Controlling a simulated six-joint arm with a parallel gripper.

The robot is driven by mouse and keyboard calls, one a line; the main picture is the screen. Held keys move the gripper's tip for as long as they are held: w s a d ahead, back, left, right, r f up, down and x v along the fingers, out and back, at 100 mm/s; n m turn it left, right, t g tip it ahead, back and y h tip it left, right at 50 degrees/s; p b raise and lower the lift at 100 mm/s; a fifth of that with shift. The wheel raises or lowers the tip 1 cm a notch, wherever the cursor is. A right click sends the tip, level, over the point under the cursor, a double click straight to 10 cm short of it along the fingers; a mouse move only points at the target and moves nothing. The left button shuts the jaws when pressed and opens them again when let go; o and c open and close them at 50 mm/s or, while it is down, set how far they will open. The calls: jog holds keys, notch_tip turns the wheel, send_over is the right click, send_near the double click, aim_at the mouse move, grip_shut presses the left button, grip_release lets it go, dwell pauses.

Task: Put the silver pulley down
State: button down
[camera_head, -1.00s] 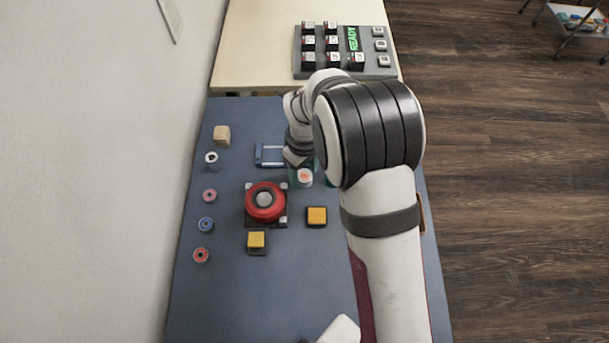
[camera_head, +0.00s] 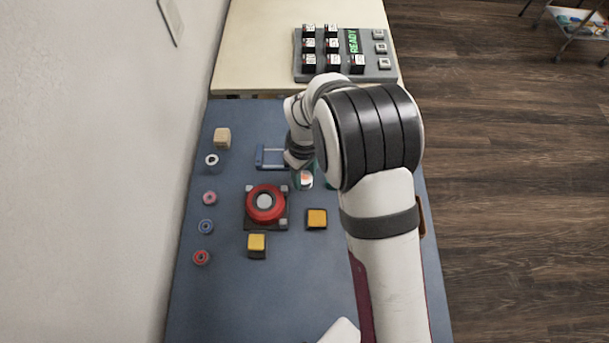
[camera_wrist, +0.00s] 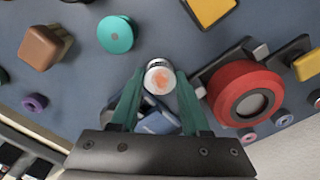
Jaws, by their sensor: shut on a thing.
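The silver pulley (camera_wrist: 160,78) has a pale top with an orange mark and a silver side. It sits between the teal fingertips of my gripper (camera_wrist: 161,82) in the wrist view, and the gripper is shut on it. In the head view the pulley (camera_head: 305,180) shows just below my wrist, to the right of and a little above the red round part. Whether its underside touches the blue mat (camera_head: 250,300) is hidden. My arm covers the mat to its right.
The red round part (camera_head: 265,204) on a dark base stands close by. A blue frame (camera_head: 270,157) lies beside my wrist. Yellow blocks (camera_head: 317,218) (camera_head: 257,244) stand nearby. A teal disc (camera_wrist: 117,34) and brown block (camera_wrist: 42,48) are also near. Small spools line the left edge.

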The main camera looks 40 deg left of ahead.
jog(key=r, duration=0.4)
jog(key=shift+w+d+r, duration=0.1)
jog(key=shift+w+d, duration=0.1)
jog(key=shift+d, duration=0.05)
jog(key=w+d+r, duration=0.5)
jog(key=d+r, duration=0.1)
jog(key=d, duration=0.4)
jog(key=n, duration=0.5)
send_over(274, 158)
jog(key=f, duration=0.5)
jog(key=shift+w+d, duration=0.2)
jog(key=shift+s+a+f, duration=0.1)
jog(key=shift+a+f, duration=0.05)
jog(key=shift+f, duration=0.95)
jog(key=shift+s+a+f, duration=0.1)
jog(key=shift+f, duration=1)
jog(key=shift+c, duration=1.9)
grip_release()
jog(key=shift+f, duration=0.1)
